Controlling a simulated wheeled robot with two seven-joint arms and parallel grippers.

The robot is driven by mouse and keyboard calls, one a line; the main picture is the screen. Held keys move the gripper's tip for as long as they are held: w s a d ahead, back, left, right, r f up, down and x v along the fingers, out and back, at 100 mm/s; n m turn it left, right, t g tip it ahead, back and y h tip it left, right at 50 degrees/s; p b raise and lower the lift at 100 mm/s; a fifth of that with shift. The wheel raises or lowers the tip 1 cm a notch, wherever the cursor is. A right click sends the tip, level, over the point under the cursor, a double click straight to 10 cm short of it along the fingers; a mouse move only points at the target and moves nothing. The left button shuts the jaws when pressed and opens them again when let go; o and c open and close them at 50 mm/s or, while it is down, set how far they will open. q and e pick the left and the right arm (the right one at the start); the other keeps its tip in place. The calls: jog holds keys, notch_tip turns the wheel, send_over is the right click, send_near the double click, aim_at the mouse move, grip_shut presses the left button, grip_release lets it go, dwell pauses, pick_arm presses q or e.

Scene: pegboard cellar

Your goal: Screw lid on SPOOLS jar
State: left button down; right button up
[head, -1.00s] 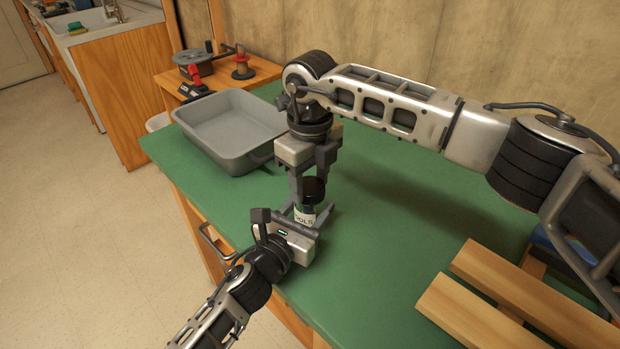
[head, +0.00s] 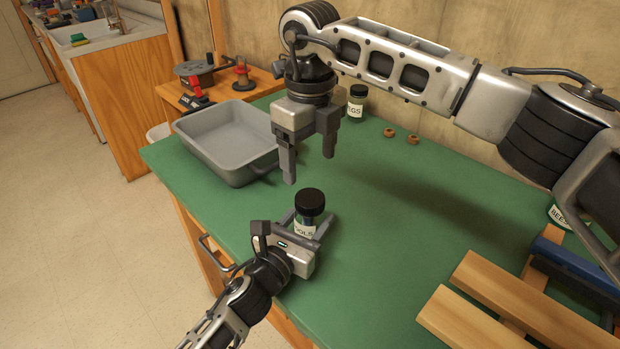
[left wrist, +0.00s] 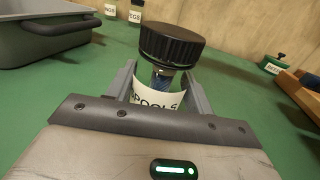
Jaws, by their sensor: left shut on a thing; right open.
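The SPOOLS jar (head: 304,232) stands on the green bench top near its front edge, with a white label partly hidden by my left gripper. A black lid (head: 310,198) sits on its mouth; whether it is threaded tight I cannot tell. In the left wrist view the lid (left wrist: 172,45) looks close to level above the jar's label (left wrist: 158,98). My left gripper (head: 308,222) is shut on the jar, its fingers on either side of the body. My right gripper (head: 308,168) is open and empty, above and behind the lid, clear of it.
A grey tub (head: 228,143) stands at the back left. Another labelled jar (head: 357,100) and two small brown rings (head: 401,136) are at the back. The bench middle is clear.

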notch_tip(320, 180, up, 4)
dwell(0.4)
pick_arm(q)
jog(key=shift+c, duration=2.4)
grip_release()
jog(key=b+v, duration=0.2)
jog(key=v, duration=1.4)
pick_arm(e)
jog(key=shift+f, duration=1)
